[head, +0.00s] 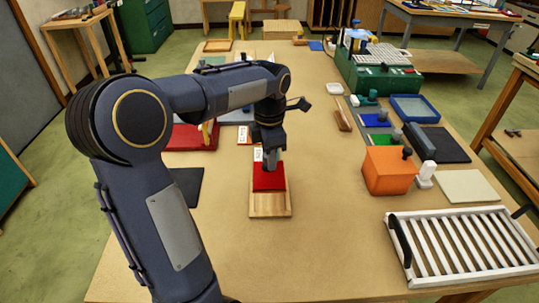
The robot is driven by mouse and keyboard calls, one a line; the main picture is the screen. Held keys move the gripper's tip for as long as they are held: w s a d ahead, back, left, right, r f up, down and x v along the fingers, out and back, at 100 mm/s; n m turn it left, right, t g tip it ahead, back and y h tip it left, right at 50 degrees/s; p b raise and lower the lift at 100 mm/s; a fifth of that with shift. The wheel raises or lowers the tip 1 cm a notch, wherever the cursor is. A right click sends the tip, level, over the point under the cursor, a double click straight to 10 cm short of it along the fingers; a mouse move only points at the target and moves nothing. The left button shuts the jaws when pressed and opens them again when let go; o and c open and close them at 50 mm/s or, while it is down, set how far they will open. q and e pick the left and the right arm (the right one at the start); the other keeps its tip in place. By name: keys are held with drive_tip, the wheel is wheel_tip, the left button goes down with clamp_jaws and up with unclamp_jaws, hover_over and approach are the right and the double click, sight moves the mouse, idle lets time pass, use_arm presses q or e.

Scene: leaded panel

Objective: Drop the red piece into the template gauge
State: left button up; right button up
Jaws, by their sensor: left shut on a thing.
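My left gripper (271,162) reaches down near the middle of the table and is shut on the red piece (268,182). The red piece looks flat and roughly square. It overlaps the far part of a small light wooden block or tray (270,205), which looks like the template gauge. The near wooden edge shows bare. I cannot tell whether the red piece touches the wood or hangs just above it. The gripper hides the far edge of the piece. My right gripper is not in view.
White label cards (243,134) stand just behind the gripper. A larger red panel (190,138) and a dark mat (186,187) lie to the left, partly behind my arm. An orange block (388,172) and a white slatted rack (462,243) are at right. The table front is clear.

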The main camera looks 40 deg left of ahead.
sight(270, 176)
use_arm(q)
drive_tip(key=shift+r, duration=0.1)
drive_tip(key=shift+d+f+b, duration=0.1)
drive_tip(key=shift+f+b, duration=1.85)
drive_tip(key=shift+f, duration=1.05)
drive_tip(key=shift+p, duration=0.4)
drive_tip(key=shift+f+b, duration=0.7)
drive_tip(key=shift+f, duration=0.25)
drive_tip(key=o, duration=1)
drive_tip(key=shift+r, duration=0.1)
wheel_tip(270, 176, up, 8)
drive_tip(key=shift+f+p, duration=0.15)
drive_tip(key=shift+p, duration=0.2)
